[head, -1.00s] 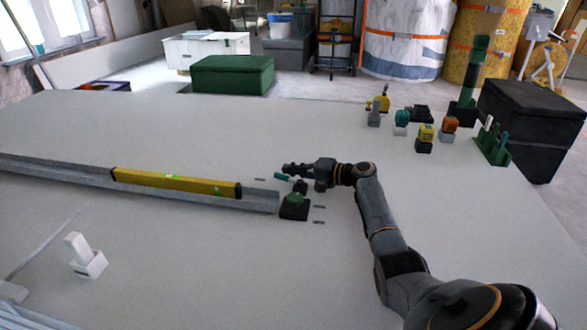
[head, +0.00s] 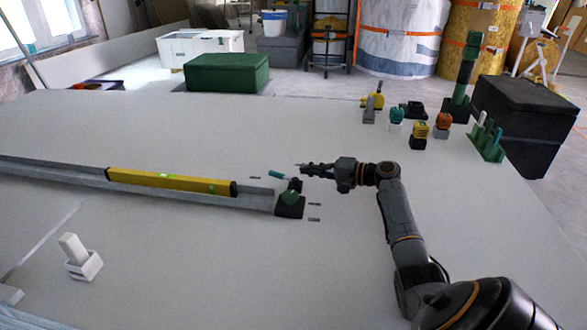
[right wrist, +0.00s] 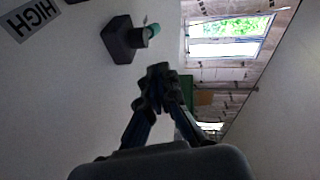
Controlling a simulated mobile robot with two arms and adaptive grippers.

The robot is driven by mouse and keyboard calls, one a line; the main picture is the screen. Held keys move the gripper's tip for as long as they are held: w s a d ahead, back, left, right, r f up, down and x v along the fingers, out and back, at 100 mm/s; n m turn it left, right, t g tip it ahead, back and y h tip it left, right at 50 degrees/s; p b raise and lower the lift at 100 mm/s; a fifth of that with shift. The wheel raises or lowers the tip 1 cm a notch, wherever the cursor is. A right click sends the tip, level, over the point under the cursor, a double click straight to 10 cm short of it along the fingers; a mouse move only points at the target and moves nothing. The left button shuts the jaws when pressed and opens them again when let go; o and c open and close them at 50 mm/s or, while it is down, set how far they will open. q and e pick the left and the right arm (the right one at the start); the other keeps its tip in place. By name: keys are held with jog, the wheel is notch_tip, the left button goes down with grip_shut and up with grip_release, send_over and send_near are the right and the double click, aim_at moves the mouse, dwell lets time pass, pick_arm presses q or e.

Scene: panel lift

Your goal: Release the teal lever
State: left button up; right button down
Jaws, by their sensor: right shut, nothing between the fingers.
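The teal lever (head: 277,175) sticks out to the left of a small dark mount at the right end of the long metal rail (head: 256,200). In the right wrist view the lever's teal end (right wrist: 153,30) shows beside a dark block (right wrist: 121,42). My right gripper (head: 302,167) is just right of and behind the lever in the head view, apart from it. Its fingers are together and empty; in the wrist view the closed fingertips (right wrist: 157,70) lie below the lever. My left gripper is not in view.
A yellow spirit level (head: 170,182) lies on the rail. A dark block with a green top (head: 290,202) stands at the rail's end. A white block in a holder (head: 82,263) is front left. Several coloured tools, including a yellow one (head: 419,132), stand back right. The table's middle back is clear.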

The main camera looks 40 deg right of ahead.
jog(key=shift+v, duration=2.3)
